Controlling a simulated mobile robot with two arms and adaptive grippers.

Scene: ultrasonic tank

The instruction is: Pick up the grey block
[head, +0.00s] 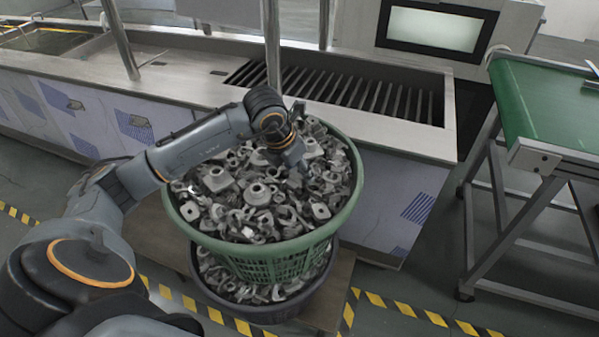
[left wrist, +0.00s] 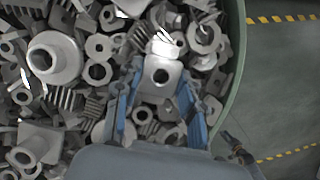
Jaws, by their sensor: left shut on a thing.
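My left gripper (head: 292,156) reaches down into the green basket (head: 270,243), among many grey metal parts. In the left wrist view, its two blue-lined fingers (left wrist: 158,108) stand on either side of a grey block (left wrist: 147,88) with a round hole in its face. The gripper is shut on this block, and other grey parts lie close around it. In the head view the block cannot be told apart from the parts around the gripper. My right gripper is not in view.
The green basket stands on a dark tub (head: 203,284) of similar parts, on a low platform. Behind it is a steel tank bench (head: 400,140) with a slatted basin. A green conveyor (head: 545,105) stands at the right. Yellow-black tape (head: 400,306) marks the floor.

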